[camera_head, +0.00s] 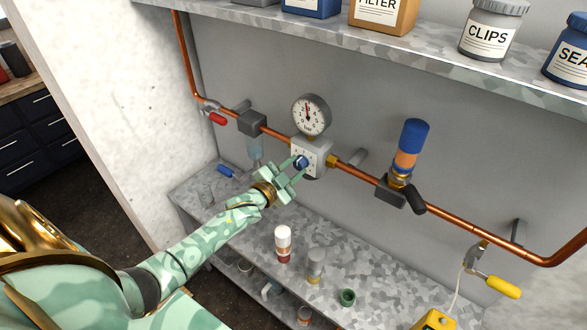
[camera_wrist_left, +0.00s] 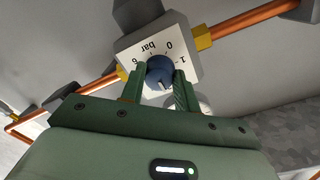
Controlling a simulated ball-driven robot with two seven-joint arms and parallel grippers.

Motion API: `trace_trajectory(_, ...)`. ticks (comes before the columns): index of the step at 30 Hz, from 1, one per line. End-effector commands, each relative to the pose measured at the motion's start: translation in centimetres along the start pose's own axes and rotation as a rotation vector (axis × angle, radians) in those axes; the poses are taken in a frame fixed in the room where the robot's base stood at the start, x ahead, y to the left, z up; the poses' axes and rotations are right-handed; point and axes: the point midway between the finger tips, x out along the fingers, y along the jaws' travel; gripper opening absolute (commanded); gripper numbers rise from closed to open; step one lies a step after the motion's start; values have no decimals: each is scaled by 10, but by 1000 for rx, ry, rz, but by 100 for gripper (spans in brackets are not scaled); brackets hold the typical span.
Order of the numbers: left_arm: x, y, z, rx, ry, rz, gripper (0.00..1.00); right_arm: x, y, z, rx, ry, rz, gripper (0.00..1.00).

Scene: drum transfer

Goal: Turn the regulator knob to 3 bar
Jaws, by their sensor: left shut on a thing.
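The regulator is a pale square block on the copper pipe, with a marked face plate (camera_head: 318,150) and a blue knob (camera_head: 301,162). In the left wrist view the knob (camera_wrist_left: 160,71) sits in front of the plate, whose marks include 0, 1, 6 and "bar". My left gripper (camera_head: 296,168) is shut on the knob, with one finger on each side of it in the left wrist view (camera_wrist_left: 160,86). A round white gauge (camera_head: 311,115) stands above the regulator; its red needle points roughly up. My right gripper is not in view.
A copper pipe (camera_head: 358,173) runs along the wall. A red-handled valve (camera_head: 217,118), a blue and orange cylinder (camera_head: 409,147) and a yellow-handled valve (camera_head: 503,287) are on it. Below, the metal bench (camera_head: 372,270) holds a white and red bottle (camera_head: 283,243) and a green cup (camera_head: 347,297).

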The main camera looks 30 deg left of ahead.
Motion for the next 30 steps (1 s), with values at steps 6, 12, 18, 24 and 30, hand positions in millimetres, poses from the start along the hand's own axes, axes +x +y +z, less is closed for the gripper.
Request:
trace_trajectory(6, 0, 0, 0, -1, 0, 0, 53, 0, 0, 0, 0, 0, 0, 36)
trace_trajectory(12, 0, 0, 0, -1, 0, 0, 53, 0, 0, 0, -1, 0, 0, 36)
trace_trajectory(18, -19, 1, 1, -1, -2, 2, 53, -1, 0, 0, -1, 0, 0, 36)
trace_trajectory(24, -71, 2, 2, -1, -3, 4, 53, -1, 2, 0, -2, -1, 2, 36)
trace_trajectory(30, -123, 2, 2, -1, -2, 2, 53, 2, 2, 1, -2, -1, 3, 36)
